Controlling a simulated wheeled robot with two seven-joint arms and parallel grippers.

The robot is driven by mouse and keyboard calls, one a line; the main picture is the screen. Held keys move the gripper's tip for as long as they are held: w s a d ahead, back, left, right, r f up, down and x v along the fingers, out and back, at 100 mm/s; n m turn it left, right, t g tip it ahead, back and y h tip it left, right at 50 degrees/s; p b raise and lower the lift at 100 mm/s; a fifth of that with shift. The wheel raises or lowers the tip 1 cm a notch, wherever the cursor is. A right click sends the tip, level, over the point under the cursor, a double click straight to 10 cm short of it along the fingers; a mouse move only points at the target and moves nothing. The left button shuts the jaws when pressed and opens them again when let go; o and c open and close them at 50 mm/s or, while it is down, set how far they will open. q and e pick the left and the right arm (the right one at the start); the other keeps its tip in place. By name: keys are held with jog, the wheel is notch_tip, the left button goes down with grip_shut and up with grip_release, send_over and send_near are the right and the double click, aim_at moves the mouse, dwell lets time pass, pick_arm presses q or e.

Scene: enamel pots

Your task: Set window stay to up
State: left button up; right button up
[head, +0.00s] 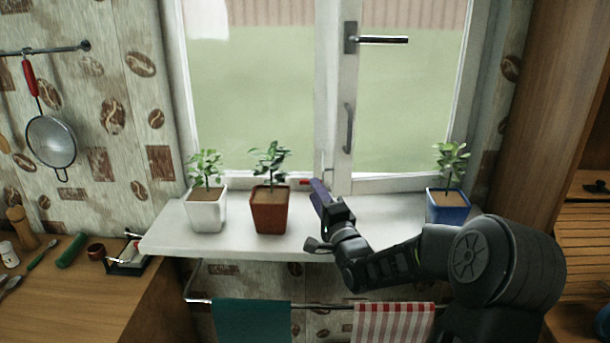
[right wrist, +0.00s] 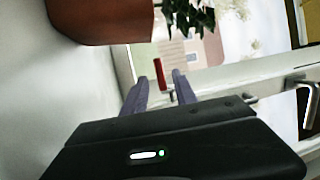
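The window stay seems to be the small red-tipped piece (head: 305,183) low on the window frame, lying level just above the sill; its metal part is too small to make out. It also shows in the right wrist view (right wrist: 160,73), just beyond my fingertips. My right gripper (head: 318,188) is over the sill, just right of the red piece. In the right wrist view its two grey-purple fingers (right wrist: 158,82) are apart with nothing held between them. I cannot tell whether a finger touches the stay. My left gripper is not in view.
A white pot (head: 207,212), a brown-red pot (head: 270,212) and a blue pot (head: 448,207) with plants stand on the white sill (head: 170,235). The brown-red pot is close left of my gripper. A lever handle (head: 383,39) and a vertical handle (head: 349,128) are on the window.

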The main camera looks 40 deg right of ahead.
jog(key=p+x, duration=0.1)
jog(key=x, duration=0.7)
jog(key=shift+c, duration=0.3)
jog(key=shift+s, duration=0.1)
grip_shut()
dwell(1.0)
